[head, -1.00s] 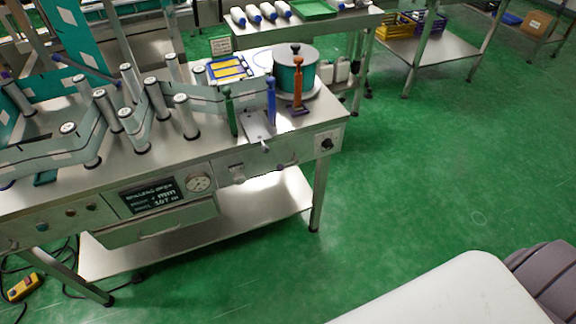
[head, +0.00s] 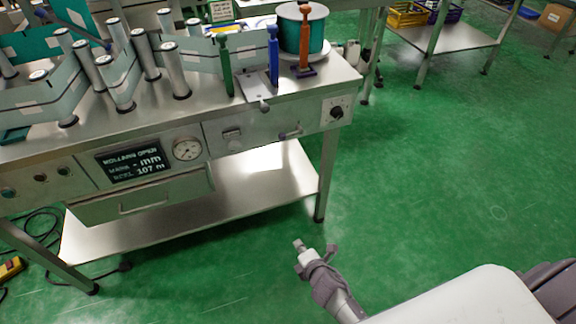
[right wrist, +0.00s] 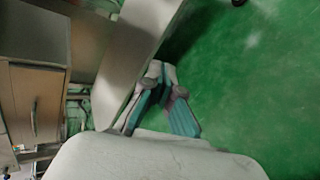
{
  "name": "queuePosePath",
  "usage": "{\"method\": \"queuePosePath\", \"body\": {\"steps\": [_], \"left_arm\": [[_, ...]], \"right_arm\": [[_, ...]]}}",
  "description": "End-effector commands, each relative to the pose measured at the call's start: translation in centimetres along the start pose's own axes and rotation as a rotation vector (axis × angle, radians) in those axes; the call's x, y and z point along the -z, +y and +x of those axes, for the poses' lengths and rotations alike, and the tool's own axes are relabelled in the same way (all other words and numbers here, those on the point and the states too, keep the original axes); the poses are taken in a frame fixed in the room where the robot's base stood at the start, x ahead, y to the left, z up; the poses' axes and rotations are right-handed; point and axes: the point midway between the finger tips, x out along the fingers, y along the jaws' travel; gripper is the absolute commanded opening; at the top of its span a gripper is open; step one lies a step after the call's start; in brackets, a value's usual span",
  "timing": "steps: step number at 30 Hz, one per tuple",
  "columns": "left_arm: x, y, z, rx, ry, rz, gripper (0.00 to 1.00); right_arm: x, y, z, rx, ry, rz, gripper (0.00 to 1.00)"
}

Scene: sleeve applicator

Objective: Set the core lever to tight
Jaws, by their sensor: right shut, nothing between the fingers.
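The machine's bench top carries a green upright lever (head: 224,66), a blue one (head: 273,58) and an orange one (head: 304,42). The orange one stands in front of the teal reel (head: 318,30). A small lever with a round knob (head: 264,105) sits at the bench edge below the blue one. No readable label tells which is the core lever. My right gripper (head: 313,254) is shut and empty, low in front of the bench and apart from all levers. It also shows in the right wrist view (right wrist: 160,76). My left gripper is out of view.
The front panel holds a display (head: 135,162), a gauge (head: 187,149) and a black dial (head: 337,112). A drawer (head: 143,203) and lower shelf (head: 262,180) lie below. Silver rollers (head: 174,72) crowd the bench's left.

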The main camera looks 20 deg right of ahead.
Motion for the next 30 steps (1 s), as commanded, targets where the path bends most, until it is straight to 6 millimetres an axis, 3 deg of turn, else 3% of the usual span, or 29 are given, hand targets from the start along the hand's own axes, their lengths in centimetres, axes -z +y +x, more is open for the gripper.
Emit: {"method": "queuePosePath", "body": {"steps": [1,4,9,12,18,30], "left_arm": [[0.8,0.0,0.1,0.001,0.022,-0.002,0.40],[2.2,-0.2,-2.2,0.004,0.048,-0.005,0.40],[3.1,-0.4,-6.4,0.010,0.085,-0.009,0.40],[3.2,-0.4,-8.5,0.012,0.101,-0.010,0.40],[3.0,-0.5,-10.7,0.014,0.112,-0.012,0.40],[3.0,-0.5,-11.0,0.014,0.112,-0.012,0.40]], "right_arm": [[-0.3,1.8,1.6,-0.080,-0.026,-0.126,0.00],[-1.5,6.7,2.4,-0.209,-0.102,-0.391,0.00],[-3.4,13.5,1.8,-0.356,-0.273,-0.771,0.00],[-4.2,16.2,1.0,-0.399,-0.364,-0.928,0.00],[-5.0,18.7,-0.2,-0.429,-0.459,-1.077,0.00],[-5.1,19.2,-0.2,-0.430,-0.467,-1.090,0.00]]}}
